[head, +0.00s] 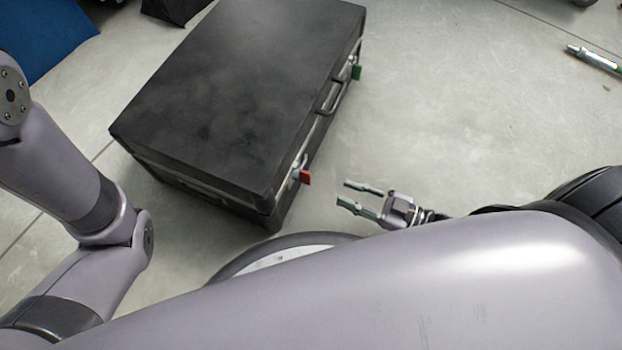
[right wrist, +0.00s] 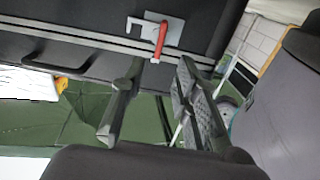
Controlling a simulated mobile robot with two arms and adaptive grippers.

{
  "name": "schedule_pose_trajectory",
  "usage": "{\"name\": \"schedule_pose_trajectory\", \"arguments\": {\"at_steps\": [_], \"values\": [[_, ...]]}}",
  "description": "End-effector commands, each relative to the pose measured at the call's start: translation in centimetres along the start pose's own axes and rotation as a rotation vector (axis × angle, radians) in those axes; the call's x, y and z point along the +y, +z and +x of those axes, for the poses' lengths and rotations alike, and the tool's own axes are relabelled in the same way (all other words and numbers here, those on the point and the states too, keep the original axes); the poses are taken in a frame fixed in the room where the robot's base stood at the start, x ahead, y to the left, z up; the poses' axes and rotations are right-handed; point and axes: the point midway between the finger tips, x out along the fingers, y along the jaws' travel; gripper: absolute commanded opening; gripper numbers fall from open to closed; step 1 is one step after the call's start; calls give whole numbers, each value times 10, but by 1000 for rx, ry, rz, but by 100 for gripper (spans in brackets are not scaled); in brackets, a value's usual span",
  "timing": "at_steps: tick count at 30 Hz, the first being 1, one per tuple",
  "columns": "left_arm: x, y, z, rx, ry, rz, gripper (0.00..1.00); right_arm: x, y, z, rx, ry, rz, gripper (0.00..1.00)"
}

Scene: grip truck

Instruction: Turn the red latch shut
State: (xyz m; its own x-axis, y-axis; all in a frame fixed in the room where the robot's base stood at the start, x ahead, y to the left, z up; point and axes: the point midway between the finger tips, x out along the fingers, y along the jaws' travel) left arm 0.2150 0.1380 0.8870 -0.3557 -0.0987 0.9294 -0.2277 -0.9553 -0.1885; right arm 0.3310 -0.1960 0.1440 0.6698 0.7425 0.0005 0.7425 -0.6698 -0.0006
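The red latch (head: 305,177) is on the front side of the black case (head: 240,90), near its lower right corner in the head view. In the right wrist view the red latch (right wrist: 161,40) sticks out from a metal plate across the case's seam, beyond my fingertips. My right gripper (head: 356,194) is open, its two fingers pointing at the case, a short gap to the right of the latch. The right wrist view shows the open fingers (right wrist: 160,75) apart with nothing between them. My left arm shows at the left of the head view; its gripper is out of view.
A green latch (head: 356,72) is at the far end of the case's front side, past a black handle (head: 330,95). A pen-like tool (head: 594,58) lies on the floor at the upper right. The floor right of the case is clear.

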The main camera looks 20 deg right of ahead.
Motion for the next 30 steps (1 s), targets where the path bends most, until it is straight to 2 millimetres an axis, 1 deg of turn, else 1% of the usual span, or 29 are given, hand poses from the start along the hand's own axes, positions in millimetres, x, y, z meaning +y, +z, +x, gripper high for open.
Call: {"name": "schedule_pose_trajectory", "arguments": {"at_steps": [1,3,9,12,15,20,27,28,30], "values": [[2,-4,-6,6,2,1,0,0,3,12,6,-1,0,28],[3,-8,-10,10,4,1,0,0,4,28,5,-1,0,28],[7,-12,-26,8,3,1,0,0,3,69,5,-1,-1,28],[8,-14,-32,8,3,1,0,0,3,84,3,-1,-1,28],[9,-16,-36,8,3,1,0,0,2,95,3,-1,0,28],[9,-16,-38,9,3,1,0,0,1,103,0,0,0,28],[9,-16,-38,9,4,1,0,0,0,104,0,0,0,28],[9,-16,-38,9,4,1,0,0,0,104,0,0,0,28],[9,-16,-38,9,4,1,0,0,0,104,0,0,0,23]]}}
